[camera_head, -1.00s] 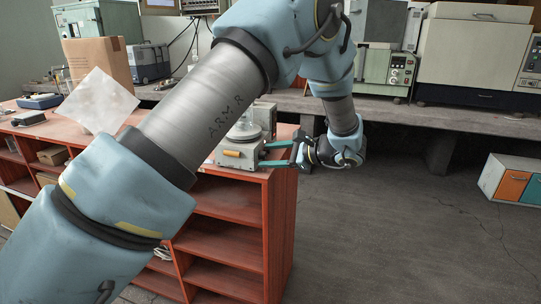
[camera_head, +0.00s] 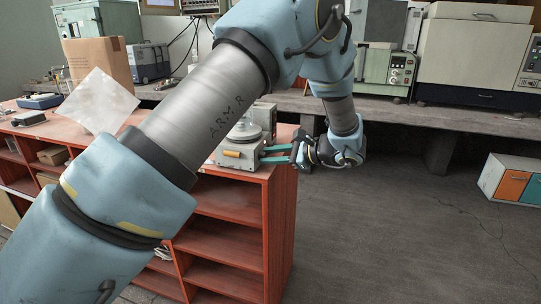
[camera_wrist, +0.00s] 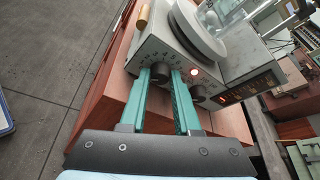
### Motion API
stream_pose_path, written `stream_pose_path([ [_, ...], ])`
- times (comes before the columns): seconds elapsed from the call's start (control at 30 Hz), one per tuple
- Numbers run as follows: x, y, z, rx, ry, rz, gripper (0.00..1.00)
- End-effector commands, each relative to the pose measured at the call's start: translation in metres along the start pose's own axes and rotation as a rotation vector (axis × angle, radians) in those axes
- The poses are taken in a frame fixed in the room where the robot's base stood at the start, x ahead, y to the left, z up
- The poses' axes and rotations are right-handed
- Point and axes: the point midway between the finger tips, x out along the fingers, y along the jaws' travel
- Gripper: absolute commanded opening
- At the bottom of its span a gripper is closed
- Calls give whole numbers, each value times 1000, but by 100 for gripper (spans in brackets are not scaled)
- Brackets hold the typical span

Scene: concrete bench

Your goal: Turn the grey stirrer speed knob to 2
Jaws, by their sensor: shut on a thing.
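The stirrer (camera_head: 228,161) is a grey box with a round plate on top, at the right end of the red-brown cabinet. In the wrist view its front panel (camera_wrist: 217,78) carries two dark knobs. My gripper (camera_head: 264,155) reaches its front from the right. In the wrist view the teal fingers of my gripper (camera_wrist: 161,73) are shut on the left knob, the grey stirrer speed knob (camera_wrist: 160,71), one finger on each side. The other knob (camera_wrist: 197,93) is just right of the right finger.
A glass vessel (camera_head: 245,128) stands on the plate. In the wrist view, a lit lamp (camera_wrist: 194,72) and a red display (camera_wrist: 238,93) are on the panel. A tan handle (camera_wrist: 143,17) sticks out at the stirrer's left. Open floor (camera_head: 400,220) lies right of the cabinet.

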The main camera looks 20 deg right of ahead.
Motion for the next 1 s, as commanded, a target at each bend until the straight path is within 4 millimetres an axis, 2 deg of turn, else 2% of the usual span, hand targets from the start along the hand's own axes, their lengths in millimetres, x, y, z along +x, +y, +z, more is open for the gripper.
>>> stream_pose_path([
  [0.27,-2,-4,3,135,0,57,0],
  [0.7,0,-7,1,493,0,205,0],
  [1.0,0,-8,-2,679,1,281,0],
])
